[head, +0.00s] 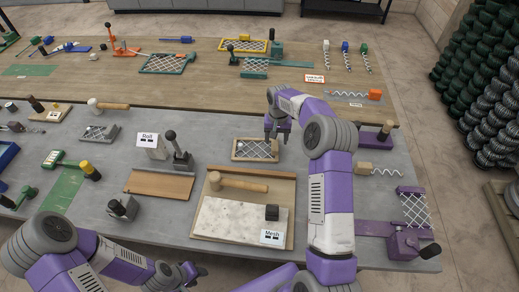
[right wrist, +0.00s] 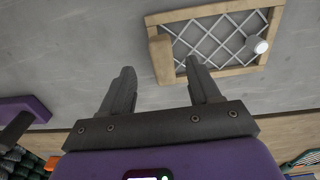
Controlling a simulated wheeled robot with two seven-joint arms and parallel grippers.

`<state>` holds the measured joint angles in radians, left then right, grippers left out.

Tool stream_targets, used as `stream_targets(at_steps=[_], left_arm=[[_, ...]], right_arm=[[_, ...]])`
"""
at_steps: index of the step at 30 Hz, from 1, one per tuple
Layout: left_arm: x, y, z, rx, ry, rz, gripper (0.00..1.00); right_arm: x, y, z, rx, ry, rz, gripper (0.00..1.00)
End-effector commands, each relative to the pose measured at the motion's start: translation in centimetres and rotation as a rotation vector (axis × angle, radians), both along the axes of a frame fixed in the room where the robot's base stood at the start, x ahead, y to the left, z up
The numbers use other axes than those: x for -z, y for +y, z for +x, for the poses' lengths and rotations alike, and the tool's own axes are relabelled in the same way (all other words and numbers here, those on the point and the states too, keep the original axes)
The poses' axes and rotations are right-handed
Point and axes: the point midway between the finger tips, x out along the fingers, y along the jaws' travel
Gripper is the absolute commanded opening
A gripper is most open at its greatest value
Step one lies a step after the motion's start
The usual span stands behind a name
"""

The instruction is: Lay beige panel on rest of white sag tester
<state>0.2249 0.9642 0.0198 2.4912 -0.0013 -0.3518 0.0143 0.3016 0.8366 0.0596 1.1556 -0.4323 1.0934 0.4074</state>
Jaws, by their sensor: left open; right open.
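The beige panel (head: 238,157) is a small wooden frame around wire mesh, lying on the grey worktop. My right gripper (head: 277,128) is open and empty, above the panel's far right part in the head view. Its fingers (right wrist: 160,75) are apart, one overlapping the frame's edge. My left gripper (head: 192,271) is open, low at the front edge. I cannot tell for sure which thing is the white sag tester.
A beige tray (head: 288,190) holding a mallet (head: 240,183) and a pale slab (head: 225,218) stands in front of the panel. A grey device with a dark lever (head: 181,155) stands left of it. A purple tool with mesh (head: 405,240) is at the right.

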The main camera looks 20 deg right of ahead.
Motion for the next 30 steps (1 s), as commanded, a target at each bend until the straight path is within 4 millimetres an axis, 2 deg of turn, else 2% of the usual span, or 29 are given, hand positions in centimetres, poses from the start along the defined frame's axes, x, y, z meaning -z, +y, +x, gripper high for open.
stream_targets(at_steps=[7,10,16,27,28,30], left_arm=[[0.2,0.0,0.0,0.000,-0.001,0.000,0.43],[0.2,0.0,0.0,0.000,-0.001,0.000,0.43],[0.2,0.0,0.0,0.000,-0.001,0.000,0.43],[0.2,0.0,0.0,0.000,0.000,0.000,0.43],[0.2,0.0,0.0,0.000,0.000,0.000,0.43],[0.2,0.0,0.0,0.000,0.000,0.000,0.43]], right_arm=[[3.9,0.3,-0.2,0.000,0.004,0.001,0.62],[4.5,0.2,-0.2,0.002,0.002,0.001,0.62],[4.5,0.2,-0.2,0.002,0.001,0.000,0.60],[4.4,0.2,-0.2,0.002,0.001,0.000,0.04],[4.4,0.2,-0.2,0.002,0.001,0.000,0.00],[4.4,0.2,-0.1,0.002,0.001,0.000,0.00]])
